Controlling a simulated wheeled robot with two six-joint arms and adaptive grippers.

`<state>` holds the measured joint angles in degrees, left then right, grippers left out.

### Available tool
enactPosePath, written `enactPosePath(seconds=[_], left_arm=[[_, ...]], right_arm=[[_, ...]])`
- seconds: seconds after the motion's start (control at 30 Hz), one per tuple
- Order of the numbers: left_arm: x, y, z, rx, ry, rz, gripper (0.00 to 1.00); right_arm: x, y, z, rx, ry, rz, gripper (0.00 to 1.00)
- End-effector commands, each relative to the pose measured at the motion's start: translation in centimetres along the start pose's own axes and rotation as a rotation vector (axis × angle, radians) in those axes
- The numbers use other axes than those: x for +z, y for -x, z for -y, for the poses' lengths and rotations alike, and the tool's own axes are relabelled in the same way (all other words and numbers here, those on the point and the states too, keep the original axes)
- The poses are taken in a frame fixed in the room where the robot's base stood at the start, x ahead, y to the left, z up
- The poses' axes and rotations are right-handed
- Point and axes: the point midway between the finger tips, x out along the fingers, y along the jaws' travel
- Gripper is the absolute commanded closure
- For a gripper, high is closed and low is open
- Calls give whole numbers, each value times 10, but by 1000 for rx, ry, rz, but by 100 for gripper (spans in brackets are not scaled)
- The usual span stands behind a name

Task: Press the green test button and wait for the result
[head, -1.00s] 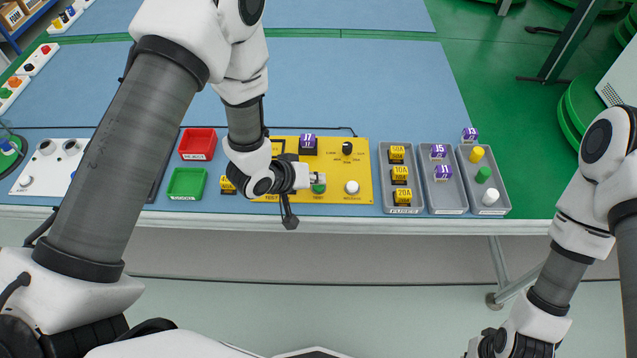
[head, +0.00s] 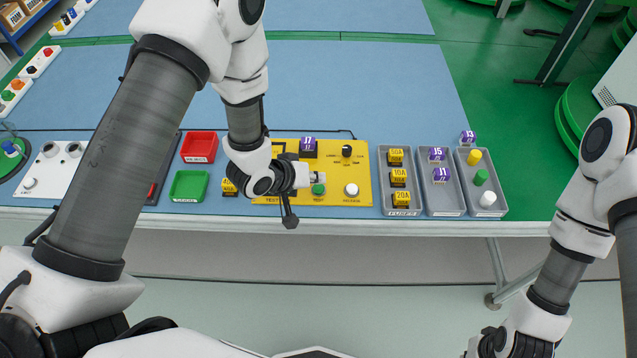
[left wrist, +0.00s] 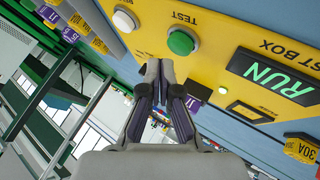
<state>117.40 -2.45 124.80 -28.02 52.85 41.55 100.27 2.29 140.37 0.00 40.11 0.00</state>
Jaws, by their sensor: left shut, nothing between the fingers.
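The yellow test box (head: 350,172) lies on the blue table. Its green test button (head: 318,189) shows just right of my left gripper (head: 308,178). My left gripper is shut and empty, close to the button. In the left wrist view the green button (left wrist: 181,41) sits in a white ring, a little above and right of the shut fingertips (left wrist: 155,68); the fingertips appear apart from it. The display (left wrist: 270,77) on the box reads RUN in green letters. My right gripper (head: 495,345) is low at the bottom right, partly cut off; its fingers are unclear.
A red tray (head: 199,158) and a green tray (head: 188,198) are left. The blue table behind is clear.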

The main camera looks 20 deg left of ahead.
Motion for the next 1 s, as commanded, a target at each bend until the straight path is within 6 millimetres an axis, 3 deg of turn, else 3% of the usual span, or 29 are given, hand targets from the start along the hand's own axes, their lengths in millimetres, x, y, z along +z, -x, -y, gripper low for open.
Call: enactPosePath(seconds=[0.27, 0.7, 1.0], left_arm=[[-2, 3, -2, 0, 0, 0, 100], [-25, 34, -25, 0, 0, 0, 100], [-25, 34, -25, 0, 0, 0, 100]], right_arm=[[0, 4, 0, 0, 0, 0, 100], [0, 44, 0, 0, 0, 0, 100], [0, 44, 0, 0, 0, 0, 100]])
